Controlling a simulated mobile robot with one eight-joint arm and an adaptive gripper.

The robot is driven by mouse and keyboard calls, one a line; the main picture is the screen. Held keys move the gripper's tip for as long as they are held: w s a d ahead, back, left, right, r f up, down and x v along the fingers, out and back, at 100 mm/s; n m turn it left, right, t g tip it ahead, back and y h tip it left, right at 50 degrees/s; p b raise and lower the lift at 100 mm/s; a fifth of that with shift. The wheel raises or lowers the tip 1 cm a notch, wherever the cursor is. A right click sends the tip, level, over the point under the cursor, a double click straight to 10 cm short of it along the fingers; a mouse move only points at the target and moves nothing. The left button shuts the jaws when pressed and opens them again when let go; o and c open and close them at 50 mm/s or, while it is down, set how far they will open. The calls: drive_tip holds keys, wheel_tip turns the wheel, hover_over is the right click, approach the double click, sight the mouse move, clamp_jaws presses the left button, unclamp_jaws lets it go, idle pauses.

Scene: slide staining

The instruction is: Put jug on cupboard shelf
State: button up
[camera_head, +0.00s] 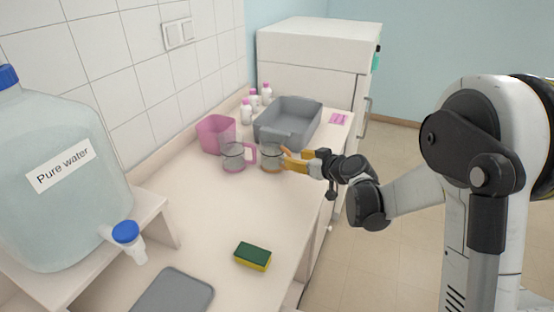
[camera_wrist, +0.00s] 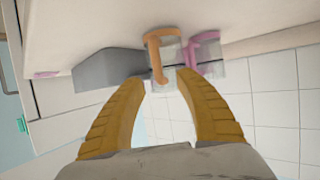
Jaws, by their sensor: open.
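Two clear jugs stand side by side on the counter. One jug (camera_head: 271,158) has an orange handle and the other jug (camera_head: 233,158) has a pink handle. My gripper (camera_head: 287,160) is open, with its yellow fingers at the orange-handled jug's right side. In the wrist view the open gripper (camera_wrist: 163,77) has the orange handle (camera_wrist: 153,47) in line with the gap between its fingertips. I cannot tell whether they touch it. The pink handle (camera_wrist: 203,38) is just beyond, to the right. No cupboard shelf is clearly in view.
A grey basin (camera_head: 285,127), a pink container (camera_head: 213,136) and several small white bottles (camera_head: 247,112) stand behind the jugs. A sponge (camera_head: 253,257) and grey mat (camera_head: 173,293) lie in front. A large water bottle (camera_head: 62,175) is left. A white cabinet (camera_head: 308,58) stands at the back.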

sight(277, 155)
drive_tip(key=b+x, duration=0.2)
drive_tip(key=x, duration=0.3)
drive_tip(key=shift+w+f, duration=0.1)
drive_tip(key=shift+f, duration=0.2)
drive_tip(key=shift+d+r, duration=0.1)
drive_tip(key=shift+r, duration=0.05)
clamp_jaws()
